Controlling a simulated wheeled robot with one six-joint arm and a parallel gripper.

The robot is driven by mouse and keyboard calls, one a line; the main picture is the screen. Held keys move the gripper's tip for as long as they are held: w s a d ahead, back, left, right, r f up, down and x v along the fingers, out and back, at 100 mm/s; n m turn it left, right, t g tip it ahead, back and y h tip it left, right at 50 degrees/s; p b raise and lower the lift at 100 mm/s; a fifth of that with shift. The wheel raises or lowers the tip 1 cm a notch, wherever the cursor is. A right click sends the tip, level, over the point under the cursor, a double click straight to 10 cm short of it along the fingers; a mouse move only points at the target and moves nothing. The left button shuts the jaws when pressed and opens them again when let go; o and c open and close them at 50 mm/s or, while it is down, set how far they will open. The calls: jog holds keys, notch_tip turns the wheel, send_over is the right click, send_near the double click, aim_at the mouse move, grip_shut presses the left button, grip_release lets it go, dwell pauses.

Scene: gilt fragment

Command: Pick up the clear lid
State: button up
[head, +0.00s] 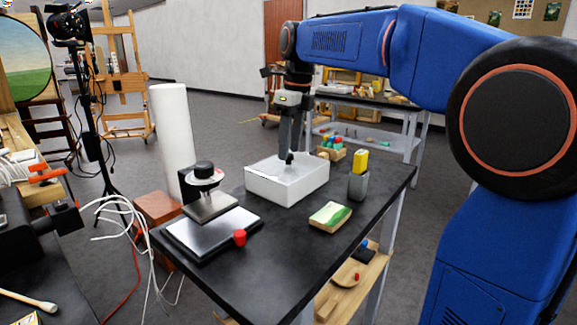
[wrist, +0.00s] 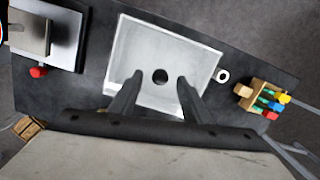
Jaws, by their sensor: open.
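The clear lid (wrist: 190,55) appears as a pale, see-through sheet over the white box (head: 287,190), with a round black knob (wrist: 160,76) near its middle. In the head view, the box stands on the black table and the lid is hard to make out. My gripper (head: 289,158) points down over the box. In the wrist view, my gripper (wrist: 160,79) is open, with one finger on each side of the knob and a gap to it on both sides. I cannot tell how far the fingertips are above the lid.
A press-like device (head: 208,205) with a red knob stands left of the box. A wooden rack (wrist: 262,99) with coloured pieces is beyond the box.

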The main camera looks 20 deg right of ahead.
jog(key=shift+w+f, duration=0.1)
jog(key=shift+f, duration=0.65)
grip_shut()
jog(key=shift+r, duration=0.1)
